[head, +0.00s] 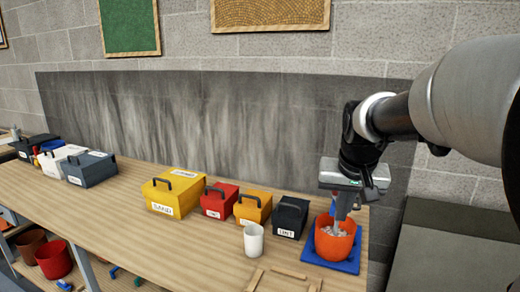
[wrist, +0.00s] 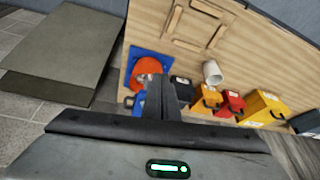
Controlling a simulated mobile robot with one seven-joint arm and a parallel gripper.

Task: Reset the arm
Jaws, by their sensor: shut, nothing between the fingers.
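My gripper (head: 343,207) hangs from my arm at the right of the head view, fingers pointing down. It is shut and empty. In the head view its fingertips overlap the orange pot (head: 334,240), which holds pale grey material and stands on a blue mat (head: 318,262); I cannot tell whether they are above it or inside its rim. The wrist view shows my gripper (wrist: 170,97) with its fingers together, beside the orange pot (wrist: 146,68) in the picture. A blue object behind the pot is partly hidden.
On the wooden bench (head: 200,232), a white cup (head: 253,240) stands left of the pot. Behind are a black box (head: 291,217), small yellow box (head: 253,207), red box (head: 220,201) and large yellow box (head: 172,194). A wooden frame (head: 283,281) lies at the front edge.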

